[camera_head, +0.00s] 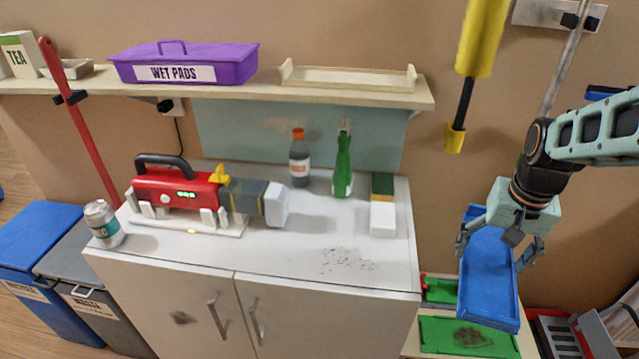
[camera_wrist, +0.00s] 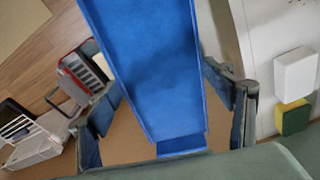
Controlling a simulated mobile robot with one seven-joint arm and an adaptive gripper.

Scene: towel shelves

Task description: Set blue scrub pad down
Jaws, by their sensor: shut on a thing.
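A long blue piece with a raised rim, which I take for the blue scrub pad (camera_head: 487,280), hangs from my gripper (camera_head: 503,238) at the right of the head view. It looks more like a shallow tray than a flat pad. It slants downward in front of the lower right ledge, and I cannot tell whether it touches anything. In the wrist view the blue pad (camera_wrist: 150,65) fills the middle, between the fingers of my gripper (camera_wrist: 170,105). The fingers are shut on it; their contact is partly hidden.
A green tray (camera_head: 440,335) with a dark patch lies below the pad. The white cabinet top (camera_head: 290,250) holds a red machine (camera_head: 175,190), bottles, a can and a white block (camera_head: 383,220). A purple WET PADS bin (camera_head: 185,62) and a cream tray (camera_head: 348,80) stand on the shelf.

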